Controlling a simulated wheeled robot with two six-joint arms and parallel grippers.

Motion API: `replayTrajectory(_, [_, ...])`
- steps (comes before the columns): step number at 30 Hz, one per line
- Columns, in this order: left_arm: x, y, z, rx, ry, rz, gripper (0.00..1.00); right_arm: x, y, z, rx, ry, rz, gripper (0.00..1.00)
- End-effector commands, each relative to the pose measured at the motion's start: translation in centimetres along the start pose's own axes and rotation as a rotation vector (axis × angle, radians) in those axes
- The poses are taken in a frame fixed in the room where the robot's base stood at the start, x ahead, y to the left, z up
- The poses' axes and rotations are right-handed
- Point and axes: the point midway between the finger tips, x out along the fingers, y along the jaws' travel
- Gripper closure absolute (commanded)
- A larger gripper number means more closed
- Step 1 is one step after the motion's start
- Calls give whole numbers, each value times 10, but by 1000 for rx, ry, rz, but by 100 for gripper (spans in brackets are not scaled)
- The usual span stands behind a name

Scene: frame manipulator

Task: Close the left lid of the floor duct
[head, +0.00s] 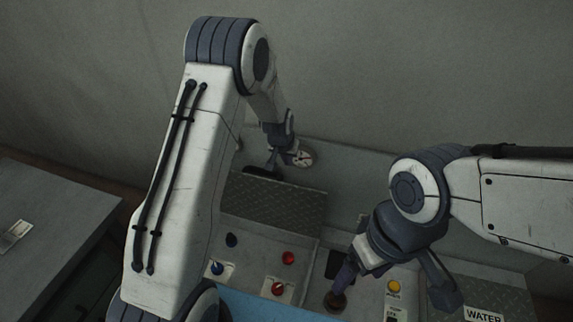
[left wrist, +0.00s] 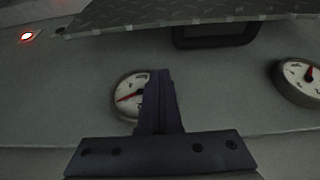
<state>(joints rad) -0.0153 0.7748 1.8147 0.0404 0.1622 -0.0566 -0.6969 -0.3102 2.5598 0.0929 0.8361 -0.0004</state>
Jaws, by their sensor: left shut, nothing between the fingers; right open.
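A diamond-plate lid (head: 275,208) lies left of centre in the head view, behind a panel of knobs. In the left wrist view the diamond plate (left wrist: 200,14) crosses the top, its edge standing out from the grey surface. I cannot tell its exact angle. My left gripper (head: 273,160) is just behind the lid in the head view, near a round gauge (head: 301,156). In the left wrist view its fingers (left wrist: 160,85) are shut and empty, partly covering a gauge (left wrist: 130,97), below the plate and apart from it. My right gripper (head: 392,292) is open, over the panel.
A second gauge (left wrist: 300,80) and a dark recess (left wrist: 215,36) show in the left wrist view. The panel carries a red button (head: 288,258), a blue knob (head: 217,268) and a yellow button (head: 393,286). A grey cabinet (head: 60,215) stands left. A wall rises behind.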

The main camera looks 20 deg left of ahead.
Motion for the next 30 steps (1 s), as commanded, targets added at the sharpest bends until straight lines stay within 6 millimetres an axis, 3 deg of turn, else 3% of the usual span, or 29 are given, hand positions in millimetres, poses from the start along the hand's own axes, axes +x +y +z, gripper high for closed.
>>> replayTrajectory(1, [17, 0, 3, 0, -3, 0, 100, 7, 0, 0, 0, 0, 0, 21])
replayTrajectory(8, [66, 1, 2, 1, -2, 1, 100, 22, 2, 1, 0, 0, 0, 21])
replayTrajectory(18, [52, 1, 36, 1, -2, 1, 100, 35, 3, 2, 0, 0, 0, 21])
replayTrajectory(30, [49, 1, 38, 0, -1, 0, 100, 35, 3, 2, 0, -1, 0, 21])
